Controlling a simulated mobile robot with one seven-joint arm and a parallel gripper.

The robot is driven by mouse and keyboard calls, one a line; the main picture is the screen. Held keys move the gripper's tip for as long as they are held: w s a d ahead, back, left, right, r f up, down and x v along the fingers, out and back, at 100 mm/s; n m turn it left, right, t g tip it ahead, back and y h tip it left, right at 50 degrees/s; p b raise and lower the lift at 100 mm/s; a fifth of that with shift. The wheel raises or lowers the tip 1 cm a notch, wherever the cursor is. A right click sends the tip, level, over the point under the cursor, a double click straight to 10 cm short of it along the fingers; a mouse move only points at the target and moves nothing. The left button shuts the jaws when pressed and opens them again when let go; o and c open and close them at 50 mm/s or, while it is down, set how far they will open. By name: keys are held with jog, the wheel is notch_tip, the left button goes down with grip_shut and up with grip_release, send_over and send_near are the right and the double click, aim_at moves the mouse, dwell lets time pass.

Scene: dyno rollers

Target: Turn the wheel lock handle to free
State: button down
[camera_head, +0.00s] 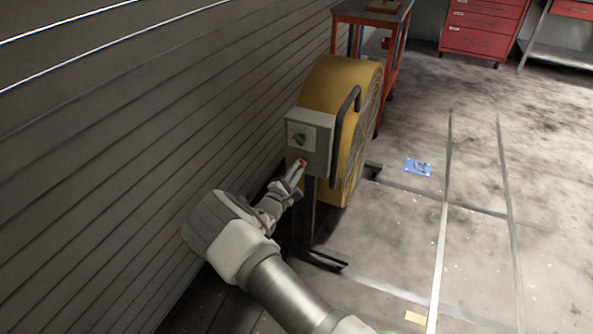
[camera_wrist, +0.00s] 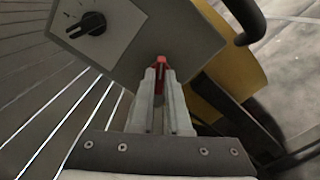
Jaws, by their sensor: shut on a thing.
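A small red handle (camera_head: 303,163) is at the lower part of a grey control box (camera_head: 320,134) on a yellow drum fan. It also shows in the wrist view (camera_wrist: 160,61), between the tips of my gripper. My gripper (camera_head: 297,170) is shut on the red handle, its fingers pointing up at the box; it also shows in the wrist view (camera_wrist: 161,84). The fingers hide most of the handle, so its turn angle cannot be told. A black knob (camera_wrist: 90,24) sits on a pale plate on the box, up and left of my fingertips.
The yellow fan (camera_head: 325,84) stands beside a slatted wall (camera_head: 120,130) on the left. A black bar handle (camera_head: 345,115) rises right of the box. A red-framed table (camera_head: 399,50) is behind. A blue plate (camera_head: 418,168) lies on the floor. Open floor extends to the right.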

jog(key=n+p, duration=0.1)
jog(key=n, duration=1)
jog(key=shift+a+r+p, duration=0.1)
jog(key=shift+a+p, duration=0.1)
jog(key=shift+p, duration=0.2)
dwell(0.3)
jog(key=c, duration=0.9)
grip_release()
jog(key=p+v, duration=0.4)
jog(key=v, duration=1.3)
jog(key=shift+s, duration=0.15)
jog(key=shift+r, duration=0.1)
